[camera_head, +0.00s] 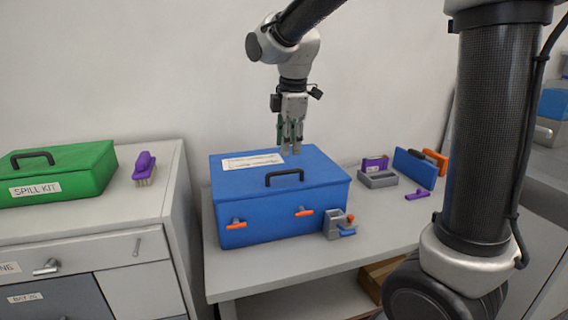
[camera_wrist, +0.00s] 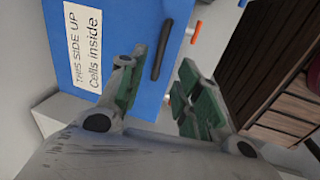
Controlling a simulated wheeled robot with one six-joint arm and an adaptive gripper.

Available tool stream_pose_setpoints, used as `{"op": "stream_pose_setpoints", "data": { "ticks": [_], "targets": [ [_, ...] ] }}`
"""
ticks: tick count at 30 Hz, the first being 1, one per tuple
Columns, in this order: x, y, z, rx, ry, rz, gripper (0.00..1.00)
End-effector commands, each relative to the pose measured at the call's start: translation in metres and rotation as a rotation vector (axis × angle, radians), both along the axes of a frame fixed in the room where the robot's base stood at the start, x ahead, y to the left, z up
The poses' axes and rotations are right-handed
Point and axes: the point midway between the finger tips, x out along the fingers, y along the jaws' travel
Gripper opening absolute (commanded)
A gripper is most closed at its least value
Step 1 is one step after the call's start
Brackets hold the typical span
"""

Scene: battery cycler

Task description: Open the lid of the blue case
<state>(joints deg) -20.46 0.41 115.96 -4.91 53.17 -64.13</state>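The blue case (camera_head: 278,222) sits on the grey table with its lid (camera_head: 322,172) shut. A black handle (camera_head: 285,178) stands on top of the lid, and two orange latches (camera_head: 236,225) (camera_head: 305,212) are on the front face. In the wrist view the lid (camera_wrist: 115,30) shows a white label reading "THIS SIDE UP Cells inside" and the black handle (camera_wrist: 163,50). My gripper (camera_head: 290,148) hangs above the back part of the lid, pointing down, apart from the case. In the wrist view its green-padded fingers (camera_wrist: 158,100) are spread with nothing between them.
A small grey clamp-like object (camera_head: 338,222) stands by the case's front right corner. Purple, grey and blue items, including a blue panel (camera_head: 414,168), are on the table's right. A green spill kit (camera_head: 62,172) and purple brush (camera_head: 145,168) sit on the left cabinet.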

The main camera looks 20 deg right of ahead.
Motion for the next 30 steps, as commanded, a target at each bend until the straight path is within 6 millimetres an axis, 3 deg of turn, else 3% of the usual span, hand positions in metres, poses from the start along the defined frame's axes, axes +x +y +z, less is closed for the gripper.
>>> {"op": "stream_pose_setpoints", "data": {
  "ticks": [5,18,29,30],
  "targets": [
    [0.001,0.0,-0.007,-0.011,0.002,0.051,0.34],
    [0.014,0.0,-0.07,-0.01,0.001,0.049,0.34],
    [0.015,0.0,-0.077,-0.01,0.0,0.048,0.34],
    [0.015,0.0,-0.077,-0.01,0.0,0.048,0.26]
  ]
}}
